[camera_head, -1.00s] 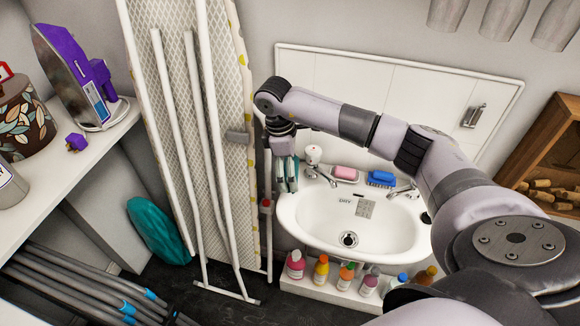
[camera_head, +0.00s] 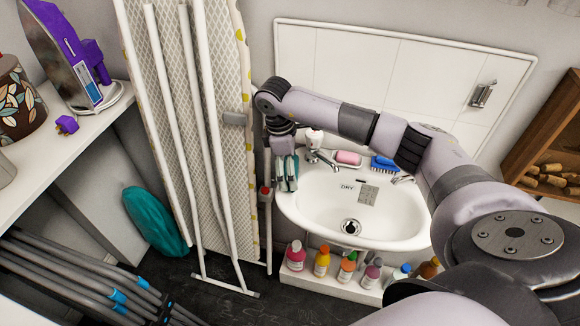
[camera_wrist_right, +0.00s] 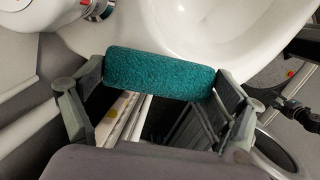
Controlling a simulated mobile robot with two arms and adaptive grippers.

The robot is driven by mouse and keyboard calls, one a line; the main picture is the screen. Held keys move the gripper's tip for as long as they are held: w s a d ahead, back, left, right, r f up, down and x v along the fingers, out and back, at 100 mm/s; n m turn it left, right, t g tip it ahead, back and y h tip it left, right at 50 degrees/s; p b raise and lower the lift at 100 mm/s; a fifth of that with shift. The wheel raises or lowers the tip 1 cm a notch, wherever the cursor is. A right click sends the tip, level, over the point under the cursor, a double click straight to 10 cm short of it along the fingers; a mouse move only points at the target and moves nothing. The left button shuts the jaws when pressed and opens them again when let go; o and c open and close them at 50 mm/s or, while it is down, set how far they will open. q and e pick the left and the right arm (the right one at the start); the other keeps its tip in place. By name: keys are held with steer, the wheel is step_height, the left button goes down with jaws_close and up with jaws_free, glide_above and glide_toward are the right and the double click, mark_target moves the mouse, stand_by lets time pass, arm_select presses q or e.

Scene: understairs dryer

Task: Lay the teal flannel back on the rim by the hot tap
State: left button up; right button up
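The teal flannel (camera_wrist_right: 160,74) is a thick folded roll in the right wrist view. It spans the gap between the fingers of my right gripper (camera_wrist_right: 158,88), with its ends against both fingers. Its far side overlaps the white basin rim in that view; I cannot tell whether it bears on the rim. In the head view my right gripper (camera_head: 287,172) points down at the basin's left edge, and the flannel is mostly hidden there. The hot tap (camera_wrist_right: 97,9), chrome with a red mark, is just beyond the flannel. My left gripper is not in view.
The white basin (camera_head: 315,222) has a pink soap (camera_head: 348,158) and a blue brush (camera_head: 384,164) along its back. Several bottles (camera_head: 322,261) stand on a ledge below. A folded ironing board (camera_head: 175,90) stands close to the gripper's left.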

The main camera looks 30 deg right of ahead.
steer(key=shift+o, duration=0.8)
steer(key=shift+r, duration=0.15)
step_height(320, 180, up, 12)
steer(key=w+a, duration=0.1)
steer(key=shift+a+f, duration=0.2)
steer(key=shift+a, duration=0.05)
steer(key=shift+f, duration=0.1)
